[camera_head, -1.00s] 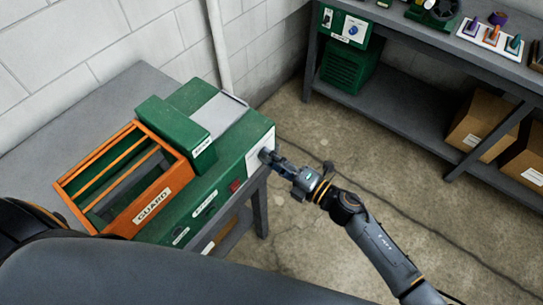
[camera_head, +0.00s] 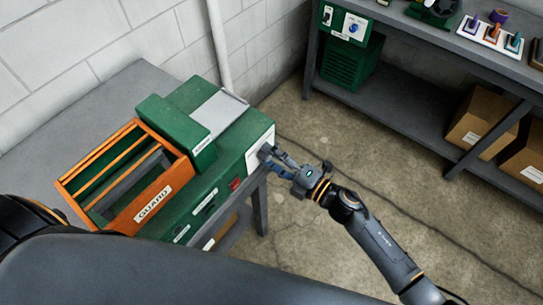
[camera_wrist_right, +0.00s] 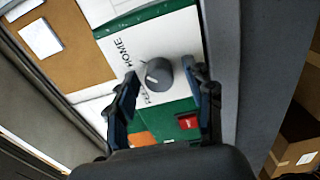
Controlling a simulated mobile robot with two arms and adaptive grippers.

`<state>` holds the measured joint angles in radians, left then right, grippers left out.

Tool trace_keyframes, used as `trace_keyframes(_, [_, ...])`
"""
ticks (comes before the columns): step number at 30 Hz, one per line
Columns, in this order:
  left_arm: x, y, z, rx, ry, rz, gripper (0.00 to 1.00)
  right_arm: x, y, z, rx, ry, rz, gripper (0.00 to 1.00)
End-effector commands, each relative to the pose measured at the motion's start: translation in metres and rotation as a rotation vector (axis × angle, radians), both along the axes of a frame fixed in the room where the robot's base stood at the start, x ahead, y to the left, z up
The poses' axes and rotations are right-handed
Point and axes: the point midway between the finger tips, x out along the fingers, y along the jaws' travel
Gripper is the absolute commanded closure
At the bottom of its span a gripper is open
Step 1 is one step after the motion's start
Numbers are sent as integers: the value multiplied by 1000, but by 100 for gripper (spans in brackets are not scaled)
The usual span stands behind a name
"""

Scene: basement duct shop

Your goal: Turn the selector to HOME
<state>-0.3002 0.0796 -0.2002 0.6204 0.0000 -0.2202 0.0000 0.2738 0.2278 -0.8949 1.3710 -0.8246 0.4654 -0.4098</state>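The selector is a round grey knob (camera_wrist_right: 158,76) on a white plate (camera_wrist_right: 172,40) at the end of the green machine (camera_head: 222,178). The plate carries the word HOME (camera_wrist_right: 122,48) and a second label, partly hidden by the knob and finger. A pale pointer mark shows on the knob; I cannot tell exactly which label it faces. My right gripper (camera_head: 268,157) is at the plate with its fingers spread. In the wrist view the right gripper (camera_wrist_right: 164,78) has one finger on each side of the knob, with visible gaps. My left gripper is out of view.
An orange guard frame (camera_head: 150,208) sits on the machine, beside a green box (camera_head: 176,130). A red switch (camera_wrist_right: 188,122) is near the white plate. A workbench (camera_head: 410,98) with tools and boxes stands at right.

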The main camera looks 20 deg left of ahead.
Motion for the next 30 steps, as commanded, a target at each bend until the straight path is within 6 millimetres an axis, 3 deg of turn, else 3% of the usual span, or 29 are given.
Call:
trace_keyframes(8, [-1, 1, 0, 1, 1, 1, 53, -1, -4, 0, 0, -1, 0, 48])
trace_keyframes(22, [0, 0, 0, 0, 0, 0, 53, -32, -87, -1, -2, 2, -1, 48])
trace_keyframes(30, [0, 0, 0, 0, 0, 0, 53, -41, -112, 0, 0, -1, 0, 48])
